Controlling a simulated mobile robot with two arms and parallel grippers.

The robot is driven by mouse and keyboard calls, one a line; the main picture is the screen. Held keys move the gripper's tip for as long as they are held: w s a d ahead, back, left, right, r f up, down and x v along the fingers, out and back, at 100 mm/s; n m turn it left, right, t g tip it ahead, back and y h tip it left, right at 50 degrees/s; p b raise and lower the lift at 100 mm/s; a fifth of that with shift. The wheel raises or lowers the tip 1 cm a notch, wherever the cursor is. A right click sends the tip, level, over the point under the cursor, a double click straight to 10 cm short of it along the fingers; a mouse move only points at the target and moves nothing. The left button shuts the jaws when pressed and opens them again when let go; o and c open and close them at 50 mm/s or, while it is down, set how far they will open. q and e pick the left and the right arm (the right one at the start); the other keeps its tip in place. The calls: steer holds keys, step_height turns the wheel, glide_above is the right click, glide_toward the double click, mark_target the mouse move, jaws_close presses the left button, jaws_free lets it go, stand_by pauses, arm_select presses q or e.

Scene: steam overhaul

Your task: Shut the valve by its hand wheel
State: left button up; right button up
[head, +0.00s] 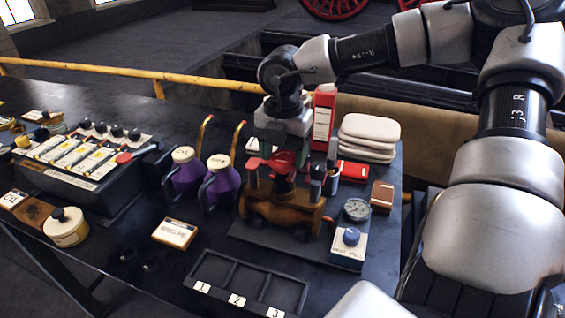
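The valve (285,210) is a brass-brown body on a dark base plate near the right end of the bench. Its red hand wheel (283,161) is on top, partly hidden by my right gripper (285,168). The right gripper reaches down over the wheel from above, with its dark fingers apart at either side of it. Whether the fingers press on the rim or stand clear of it I cannot tell. My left gripper is not in view.
Two purple oil cans (187,172) stand left of the valve. A red bottle (323,118), folded white cloths (368,137), a gauge (357,209) and a blue-knobbed box (348,248) are close on the right. A numbered tray (246,285) lies in front.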

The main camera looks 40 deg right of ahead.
steer(key=c, duration=0.3)
steer(key=shift+f+m+b, duration=0.15)
steer(key=shift+m+b, duration=0.15)
steer(key=shift+b, duration=0.3)
steer(key=m+b, duration=0.3)
steer(key=b, duration=0.1)
steer(key=shift+m, duration=0.3)
steer(key=shift+m+b, duration=0.5)
steer(key=shift+m, duration=0.3)
